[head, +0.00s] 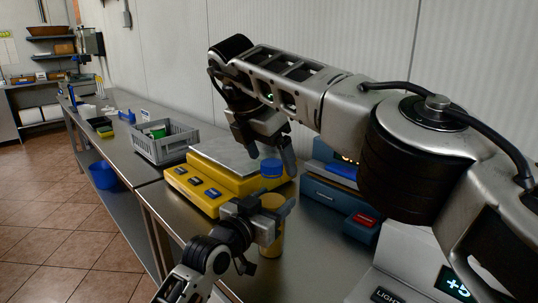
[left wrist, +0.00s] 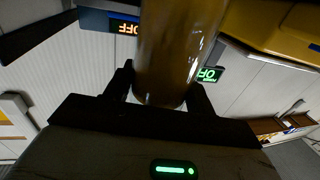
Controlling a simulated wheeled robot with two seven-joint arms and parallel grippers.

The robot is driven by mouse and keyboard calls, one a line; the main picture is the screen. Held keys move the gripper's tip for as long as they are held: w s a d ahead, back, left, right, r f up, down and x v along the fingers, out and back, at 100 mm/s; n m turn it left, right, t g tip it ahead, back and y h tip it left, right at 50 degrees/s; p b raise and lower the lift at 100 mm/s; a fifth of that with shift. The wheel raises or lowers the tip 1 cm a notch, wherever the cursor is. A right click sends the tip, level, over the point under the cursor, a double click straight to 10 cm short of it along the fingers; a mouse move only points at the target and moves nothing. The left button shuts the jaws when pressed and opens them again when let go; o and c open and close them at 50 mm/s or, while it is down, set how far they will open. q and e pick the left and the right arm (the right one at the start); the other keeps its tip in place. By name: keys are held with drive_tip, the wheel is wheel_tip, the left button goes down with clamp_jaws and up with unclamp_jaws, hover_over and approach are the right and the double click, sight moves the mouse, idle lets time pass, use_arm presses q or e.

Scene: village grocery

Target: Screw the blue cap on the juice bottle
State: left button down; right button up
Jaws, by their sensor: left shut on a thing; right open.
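The juice bottle (head: 271,232) is amber and stands upright in the jaws of my left gripper (head: 266,236), above or on the steel table. In the left wrist view the bottle (left wrist: 172,55) fills the space between the fingers. The blue cap (head: 271,168) is above the bottle's upper end. I cannot tell whether it touches the neck. My right gripper (head: 268,157) comes down from above, open, with its fingers on either side of the cap.
A yellow scale (head: 200,190) with a steel plate stands just behind the bottle. A blue-grey register (head: 325,192) is to the right. A grey crate (head: 163,146) sits further back left. A white device with a lit display (head: 456,285) is at the lower right.

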use_arm(q)
drive_tip(key=shift+f, duration=0.1)
use_arm(e)
drive_tip(key=v, duration=0.3)
drive_tip(key=s+a, duration=0.8)
drive_tip(key=shift+s+a, duration=0.2)
drive_tip(key=shift+f, duration=0.1)
use_arm(q)
drive_tip(key=shift+c, duration=2.2)
unclamp_jaws()
drive_tip(key=v, duration=1.6)
drive_tip(key=shift+b, duration=0.35)
use_arm(e)
drive_tip(key=shift+f, duration=0.35)
use_arm(q)
drive_tip(key=shift+d, duration=0.1)
